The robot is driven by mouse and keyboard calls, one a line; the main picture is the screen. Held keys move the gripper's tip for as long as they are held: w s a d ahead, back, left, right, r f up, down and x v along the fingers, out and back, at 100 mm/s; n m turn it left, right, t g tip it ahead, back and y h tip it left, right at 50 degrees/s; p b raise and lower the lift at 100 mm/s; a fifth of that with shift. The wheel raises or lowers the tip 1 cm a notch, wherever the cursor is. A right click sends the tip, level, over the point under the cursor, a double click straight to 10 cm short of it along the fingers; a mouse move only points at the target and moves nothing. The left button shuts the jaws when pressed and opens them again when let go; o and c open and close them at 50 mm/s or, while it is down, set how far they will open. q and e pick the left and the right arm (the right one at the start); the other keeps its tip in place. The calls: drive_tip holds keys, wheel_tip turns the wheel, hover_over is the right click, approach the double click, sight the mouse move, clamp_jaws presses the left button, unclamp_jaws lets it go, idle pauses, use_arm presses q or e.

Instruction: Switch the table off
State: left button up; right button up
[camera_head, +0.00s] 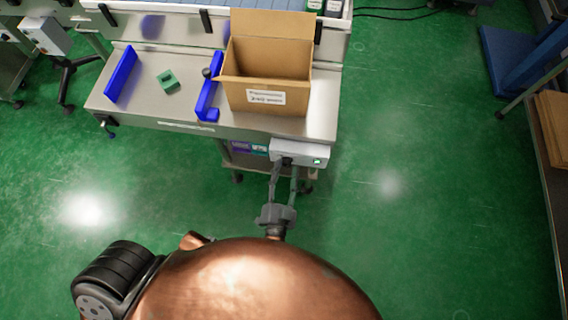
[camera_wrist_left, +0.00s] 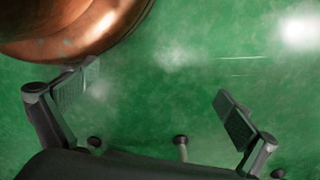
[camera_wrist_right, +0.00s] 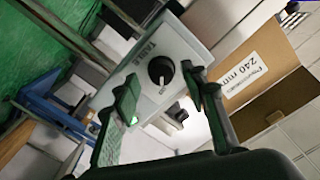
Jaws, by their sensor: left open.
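The table control box (camera_head: 312,152) is a grey-white box on the front edge of the steel table, with a small lit green light (camera_head: 316,161). In the right wrist view the box (camera_wrist_right: 183,48) is marked TABLE and carries a round black knob (camera_wrist_right: 160,70) with a white mark. My right gripper (camera_head: 286,170) is open in front of the box. In the right wrist view its two fingers (camera_wrist_right: 160,88) stand on either side of the knob with gaps; I cannot tell how far off the box they are. My left gripper (camera_wrist_left: 155,95) is open and empty above green floor.
The steel table (camera_head: 130,98) bears an open cardboard box (camera_head: 266,75), blue guides (camera_head: 121,74) and a small green block (camera_head: 168,80). A blue platform (camera_head: 510,62) and a rack stand at the right. The green floor between is clear.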

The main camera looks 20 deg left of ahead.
drive_tip(key=shift+w+a, duration=0.1)
drive_tip(key=shift+w, duration=0.25)
drive_tip(key=shift+a, duration=0.1)
clamp_jaws()
idle(0.3)
